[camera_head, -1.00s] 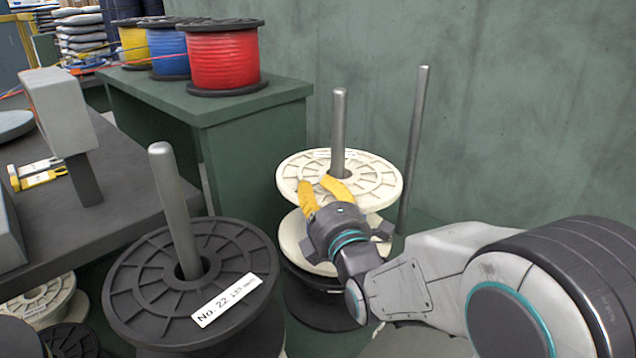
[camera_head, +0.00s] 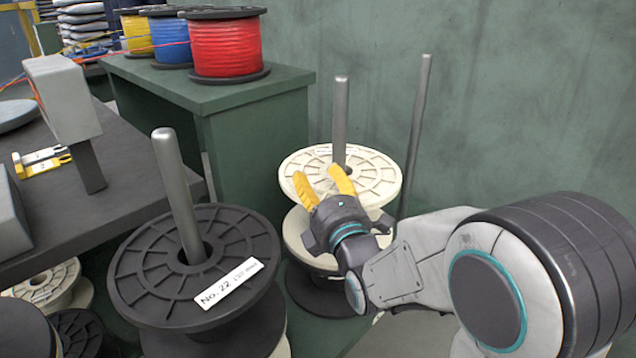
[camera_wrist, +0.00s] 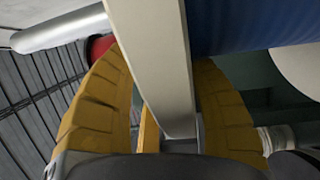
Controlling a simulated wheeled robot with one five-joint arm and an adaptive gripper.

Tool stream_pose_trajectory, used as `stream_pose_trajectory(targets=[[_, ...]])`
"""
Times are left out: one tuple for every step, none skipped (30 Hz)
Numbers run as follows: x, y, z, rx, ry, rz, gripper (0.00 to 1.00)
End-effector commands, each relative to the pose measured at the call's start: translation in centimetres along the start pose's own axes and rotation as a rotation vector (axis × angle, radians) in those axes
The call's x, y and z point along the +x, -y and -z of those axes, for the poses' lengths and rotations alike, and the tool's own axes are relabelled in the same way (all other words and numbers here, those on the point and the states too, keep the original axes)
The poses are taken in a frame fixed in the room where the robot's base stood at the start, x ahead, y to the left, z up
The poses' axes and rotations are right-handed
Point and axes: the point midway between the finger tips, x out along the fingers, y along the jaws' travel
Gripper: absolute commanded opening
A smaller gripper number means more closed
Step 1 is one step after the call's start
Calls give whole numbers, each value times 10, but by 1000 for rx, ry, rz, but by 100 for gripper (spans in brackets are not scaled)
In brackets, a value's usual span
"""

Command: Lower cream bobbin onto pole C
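The cream bobbin (camera_head: 378,174) sits around the middle metal pole (camera_head: 341,118), its upper flange well below the pole's top. It looks level and appears to rest on a dark spool (camera_head: 318,292); the contact is partly hidden by my arm. My gripper (camera_head: 318,178) is at the front of the upper flange, its yellow fingers spread. In the wrist view the flange edge (camera_wrist: 160,60) lies between my fingers, with narrow gaps visible. Blue winding (camera_wrist: 250,25) shows beside it. No letter on the pole is readable.
A black spool (camera_head: 150,280) labelled No. 22 is on the left pole (camera_head: 178,190). A thin pole (camera_head: 416,130) stands at the back right near the green wall. Red (camera_head: 224,45), blue and yellow spools stand on a green cabinet (camera_head: 255,110) behind.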

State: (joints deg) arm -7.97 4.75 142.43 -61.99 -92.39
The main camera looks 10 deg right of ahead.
Motion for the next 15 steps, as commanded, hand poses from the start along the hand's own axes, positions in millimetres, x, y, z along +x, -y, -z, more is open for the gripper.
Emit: stream_pose_trajectory(targets=[[0, -2, 0, 0, 1, -6, 45], [0, -2, 0, 0, 1, -6, 45], [0, 3, 0, 3, 0, 8, 45], [0, 3, 0, 3, 0, 8, 45], [0, 2, 0, 2, 0, 7, 45], [0, 0, 0, 2, 0, 5, 45], [0, -2, 0, 2, 0, 4, 45], [0, -4, 0, 2, 0, 3, 45], [1, -8, 0, 2, 0, 1, 45], [1, -11, -1, 2, 0, 0, 45], [1, -16, -1, 1, 0, -3, 45], [2, -22, -1, 1, 0, -5, 45], [2, -26, -1, 1, 0, -7, 45], [2, -31, -1, 1, 0, -7, 45], [3, -38, -2, 1, 0, -9, 45]])
